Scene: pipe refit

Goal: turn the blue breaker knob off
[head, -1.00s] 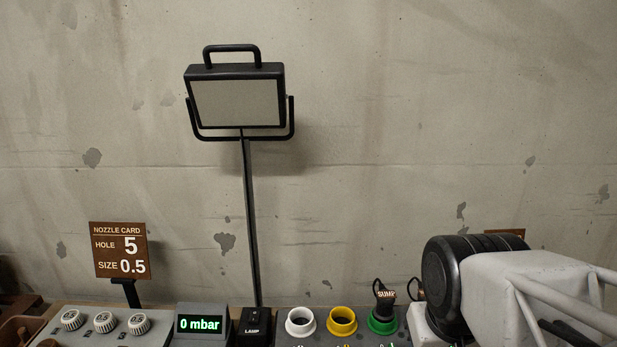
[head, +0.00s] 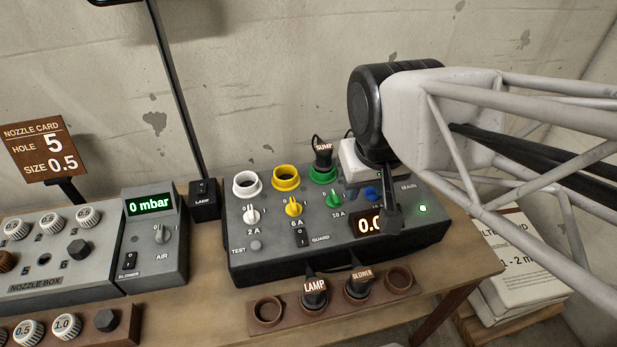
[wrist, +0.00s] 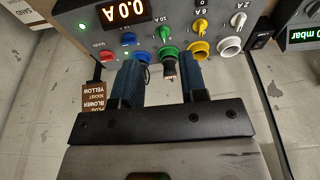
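The blue breaker knob (head: 371,193) is on the grey breaker box (head: 290,262), right of the green knob. In the head view my gripper (head: 391,212) partly covers it from the right, and its pointer cannot be read. The blue knob (wrist: 128,39) shows clear of the fingers in the upside-down wrist view, past the tip of the left-hand finger. My gripper (wrist: 165,72) is open with a wide gap and nothing held. From these views I cannot tell whether a finger touches the knob.
The SUMP plug (head: 323,155) stands in the green socket, close to my gripper. The green (head: 334,198), yellow (head: 293,207) and white (head: 251,215) knobs line up left of the blue one. LAMP (head: 314,293) and BLOWER (head: 358,283) plugs stand in a front rack.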

